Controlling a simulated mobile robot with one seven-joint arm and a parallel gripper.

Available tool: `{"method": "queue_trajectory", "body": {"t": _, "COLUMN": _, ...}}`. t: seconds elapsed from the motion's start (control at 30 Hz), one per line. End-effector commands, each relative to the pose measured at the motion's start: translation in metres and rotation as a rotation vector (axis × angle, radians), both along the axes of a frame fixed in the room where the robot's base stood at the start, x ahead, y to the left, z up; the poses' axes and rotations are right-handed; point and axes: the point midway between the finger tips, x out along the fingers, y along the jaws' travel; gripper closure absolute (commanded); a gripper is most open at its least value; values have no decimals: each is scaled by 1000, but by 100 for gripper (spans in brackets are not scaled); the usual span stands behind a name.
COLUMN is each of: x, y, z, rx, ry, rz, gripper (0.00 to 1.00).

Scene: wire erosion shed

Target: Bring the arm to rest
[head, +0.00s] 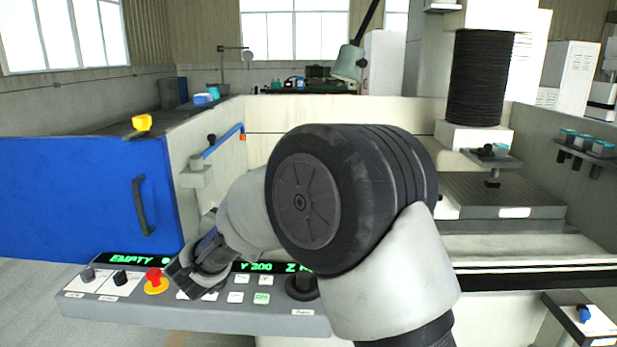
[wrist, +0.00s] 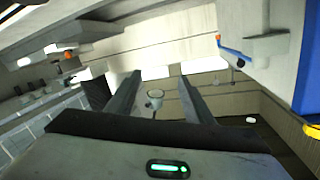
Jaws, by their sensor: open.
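My arm is bent across the middle of the head view, its large dark joint nearest the camera. My gripper (head: 193,277) hangs at the arm's far end, over the control panel (head: 235,313) and close to its buttons; the head view does not show whether it touches the panel. In the wrist view my gripper (wrist: 158,92) shows two dark fingers held apart, with nothing between them that I can see gripped. A small pale round fitting (wrist: 155,97) shows beyond the fingers. My arm hides part of the panel and its display.
The panel carries a red stop button (head: 154,277) and several knobs. A blue door (head: 85,195) with a dark handle stands at left. A black spool (head: 481,77) and a flat worktable (head: 500,195) are at right.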

Motion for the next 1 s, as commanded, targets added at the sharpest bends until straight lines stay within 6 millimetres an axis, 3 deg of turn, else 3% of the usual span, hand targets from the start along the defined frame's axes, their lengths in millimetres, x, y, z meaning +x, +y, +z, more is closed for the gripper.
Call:
{"method": "queue_trajectory", "body": {"t": 0.03, "x": 4, "y": -7, "z": 32, "rx": 23, "ry": -11, "rz": 84, "gripper": 53}}
{"method": "queue_trajectory", "body": {"t": 0.1, "x": 2, "y": -12, "z": 61, "rx": 35, "ry": 6, "rz": 211, "gripper": 53}}
{"method": "queue_trajectory", "body": {"t": 0.2, "x": -17, "y": -26, "z": 90, "rx": 18, "ry": 63, "rz": 368, "gripper": 53}}
{"method": "queue_trajectory", "body": {"t": 0.3, "x": -53, "y": -50, "z": 100, "rx": -25, "ry": 159, "rz": 488, "gripper": 53}}
{"method": "queue_trajectory", "body": {"t": 0.43, "x": -118, "y": -97, "z": 90, "rx": -98, "ry": 344, "rz": 573, "gripper": 53}}
{"method": "queue_trajectory", "body": {"t": 0.6, "x": -212, "y": -169, "z": 52, "rx": -171, "ry": 614, "rz": 569, "gripper": 53}}
{"method": "queue_trajectory", "body": {"t": 0.93, "x": -350, "y": -263, "z": -4, "rx": -199, "ry": 979, "rz": 430, "gripper": 53}}
{"method": "queue_trajectory", "body": {"t": 0.97, "x": -360, "y": -269, "z": -7, "rx": -198, "ry": 1007, "rz": 415, "gripper": 53}}
{"method": "queue_trajectory", "body": {"t": 1.0, "x": -355, "y": -266, "z": 24, "rx": -200, "ry": 999, "rz": 424, "gripper": 53}}
